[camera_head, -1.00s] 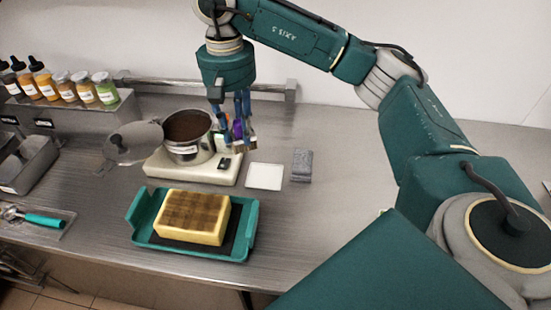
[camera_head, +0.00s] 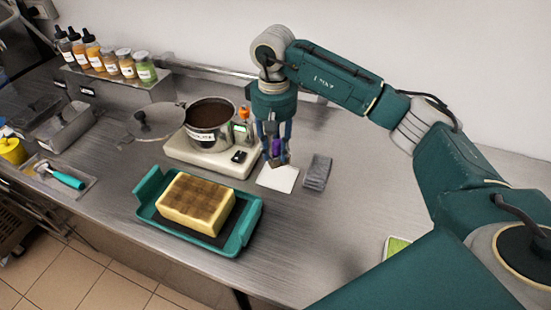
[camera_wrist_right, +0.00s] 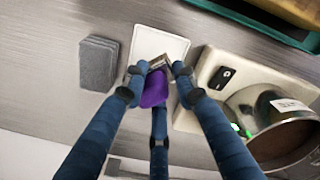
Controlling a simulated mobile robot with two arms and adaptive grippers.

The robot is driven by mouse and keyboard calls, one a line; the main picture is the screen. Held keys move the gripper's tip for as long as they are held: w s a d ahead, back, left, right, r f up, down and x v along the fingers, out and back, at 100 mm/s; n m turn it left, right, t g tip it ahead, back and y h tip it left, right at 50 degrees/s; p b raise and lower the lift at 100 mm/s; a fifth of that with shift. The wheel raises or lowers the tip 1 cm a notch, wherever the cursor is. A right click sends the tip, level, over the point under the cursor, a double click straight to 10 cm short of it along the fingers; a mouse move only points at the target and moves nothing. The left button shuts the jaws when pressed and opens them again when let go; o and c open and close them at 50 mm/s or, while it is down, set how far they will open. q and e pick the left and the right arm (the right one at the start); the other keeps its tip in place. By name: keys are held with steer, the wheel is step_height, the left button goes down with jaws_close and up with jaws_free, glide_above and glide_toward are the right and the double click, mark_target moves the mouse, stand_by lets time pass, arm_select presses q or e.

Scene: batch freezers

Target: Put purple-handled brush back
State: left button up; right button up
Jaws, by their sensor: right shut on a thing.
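The purple-handled brush (camera_head: 277,147) is in my right gripper (camera_head: 275,152), whose blue fingers are shut around it. In the right wrist view the purple handle (camera_wrist_right: 154,90) shows between the fingers of my right gripper (camera_wrist_right: 152,70), with a metallic part at their tips. The fingers hide part of the brush. My left gripper is not in view.
A steel pot (camera_head: 210,125) stands on a cream base (camera_head: 195,154) left of the gripper. An orange-topped item (camera_head: 244,112) is just behind. A grey block (camera_head: 316,172) lies right of the pad. A teal tray (camera_head: 243,232) holds a yellow block.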

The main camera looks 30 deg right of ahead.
mark_target(275, 163)
steer(key=shift+a+f, duration=0.1)
steer(key=shift+f, duration=0.65)
step_height(275, 163, down, 4)
steer(key=shift+r+p, duration=0.1)
steer(key=shift+p, duration=0.55)
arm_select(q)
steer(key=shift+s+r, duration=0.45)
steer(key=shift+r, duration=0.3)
arm_select(e)
steer(key=shift+f, duration=0.25)
steer(key=o, duration=1.1)
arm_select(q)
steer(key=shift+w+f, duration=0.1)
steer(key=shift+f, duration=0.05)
arm_select(e)
steer(key=shift+r, duration=0.1)
